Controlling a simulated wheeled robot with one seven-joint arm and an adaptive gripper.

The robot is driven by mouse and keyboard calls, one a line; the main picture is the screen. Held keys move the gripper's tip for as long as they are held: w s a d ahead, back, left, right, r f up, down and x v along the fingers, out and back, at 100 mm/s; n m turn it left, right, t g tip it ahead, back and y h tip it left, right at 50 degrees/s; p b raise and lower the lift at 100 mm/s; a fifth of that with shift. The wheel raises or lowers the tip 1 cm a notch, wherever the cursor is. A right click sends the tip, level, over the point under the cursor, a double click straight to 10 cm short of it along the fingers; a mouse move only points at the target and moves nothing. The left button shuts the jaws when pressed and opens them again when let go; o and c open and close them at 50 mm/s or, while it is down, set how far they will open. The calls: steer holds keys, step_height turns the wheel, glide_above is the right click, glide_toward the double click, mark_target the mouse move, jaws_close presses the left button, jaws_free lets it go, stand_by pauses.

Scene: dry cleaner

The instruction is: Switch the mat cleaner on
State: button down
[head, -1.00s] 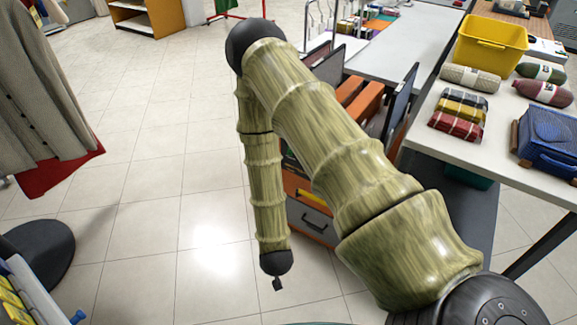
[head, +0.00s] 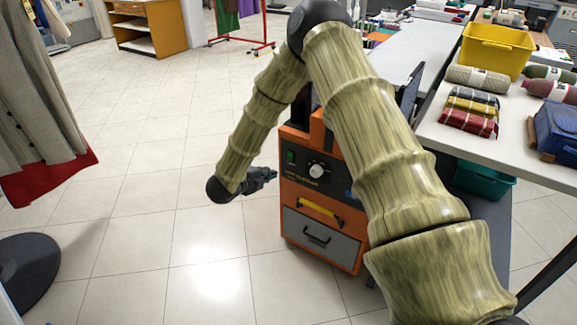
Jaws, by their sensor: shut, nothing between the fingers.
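The mat cleaner (head: 293,222) is an orange cabinet standing on the floor in the middle of the head view. Its black front panel (head: 300,183) carries a small green switch (head: 291,157) at the upper left and a white round knob (head: 317,170) to its right. Below are a yellow handle (head: 320,213) and a grey drawer with a black pull (head: 314,237). My gripper (head: 271,175) is shut and empty, pointing right, just left of the panel and a little below the switch. I cannot tell whether it touches the cabinet. My arm hides the machine's right side.
A white table (head: 470,142) at the right holds folded cloths, rolled mats, a yellow tub (head: 496,50) and a blue case (head: 558,133). A teal bin (head: 482,184) is under it. A coat (head: 38,100) hangs at the left. The tiled floor between is clear.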

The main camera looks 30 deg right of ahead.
steer(key=b, duration=0.1)
glide_toward(290, 156)
steer(key=d+f, duration=0.4)
steer(key=shift+w+d+f, duration=0.2)
steer(key=shift+d+f, duration=0.15)
steer(key=shift+f, duration=0.05)
steer(key=shift+w+d+f, duration=0.1)
steer(key=shift+w+d, duration=0.15)
steer(key=shift+d, duration=0.45)
